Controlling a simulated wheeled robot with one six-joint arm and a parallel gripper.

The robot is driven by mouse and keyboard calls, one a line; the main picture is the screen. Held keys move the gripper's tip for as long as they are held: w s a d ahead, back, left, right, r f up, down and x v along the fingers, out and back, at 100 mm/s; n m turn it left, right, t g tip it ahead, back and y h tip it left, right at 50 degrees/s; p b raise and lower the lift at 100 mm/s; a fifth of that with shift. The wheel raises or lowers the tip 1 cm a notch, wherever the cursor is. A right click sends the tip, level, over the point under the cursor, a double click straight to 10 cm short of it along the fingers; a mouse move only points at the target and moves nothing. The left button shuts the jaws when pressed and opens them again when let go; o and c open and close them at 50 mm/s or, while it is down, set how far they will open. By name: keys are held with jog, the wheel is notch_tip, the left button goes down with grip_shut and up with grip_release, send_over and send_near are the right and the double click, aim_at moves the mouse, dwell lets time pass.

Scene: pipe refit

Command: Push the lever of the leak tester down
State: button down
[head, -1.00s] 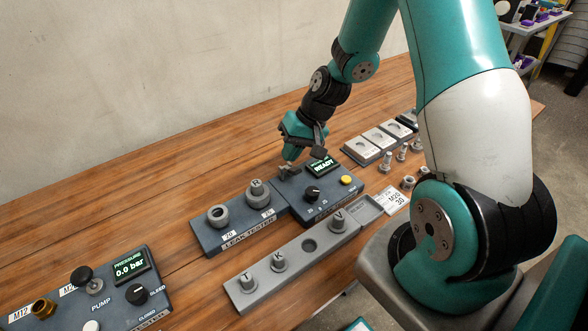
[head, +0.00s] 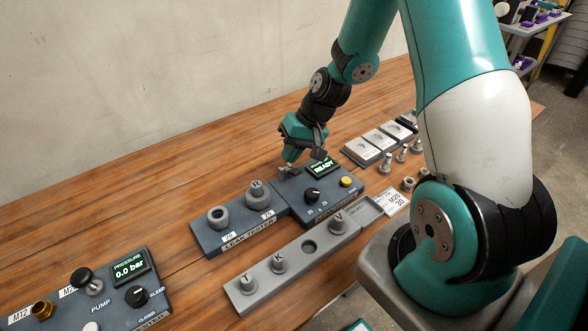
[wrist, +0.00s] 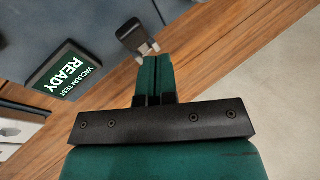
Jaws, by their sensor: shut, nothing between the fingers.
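The leak tester (head: 240,234) is a dark blue-grey box on the wooden bench, with two sockets, a knob, a yellow button and a screen (head: 321,167) reading READY. In the wrist view the screen (wrist: 66,71) reads VACUUM TEST READY. The lever (head: 284,170) is a short dark piece at the tester's back edge. In the wrist view the lever (wrist: 133,35) shows a dark handle with a pale metal end. My gripper (head: 291,158) is shut and empty, with its fingertips (wrist: 152,60) right by the lever's metal end. I cannot tell whether they touch.
A grey rack (head: 306,248) with several lettered plugs lies in front of the tester. A pressure pump box (head: 90,290) stands at lower left. Grey plates (head: 380,138) and fittings lie to the right. The bench behind the tester is bare up to the wall.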

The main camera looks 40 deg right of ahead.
aim_at(292, 169)
jog(key=shift+f, duration=0.15)
dwell(0.7)
jog(key=shift+s+f, duration=0.2)
jog(key=shift+s+f+b, duration=0.3)
jog(key=shift+f+b, duration=0.25)
jog(key=shift+s+f+b, duration=0.25)
jog(key=shift+f+b, duration=0.25)
jog(key=shift+f, duration=0.05)
dwell(1.3)
dwell(0.5)
jog(key=shift+w+r+p, duration=0.4)
jog(key=shift+r+p, duration=0.35)
jog(key=shift+w+r+p, duration=0.35)
jog(key=shift+r+p, duration=0.35)
jog(key=shift+r, duration=0.05)
jog(key=w+r+p, duration=0.1)
jog(key=r+p, duration=0.1)
jog(key=w+r+p, duration=0.1)
jog(key=r+p, duration=0.1)
jog(key=shift+w+r, duration=0.2)
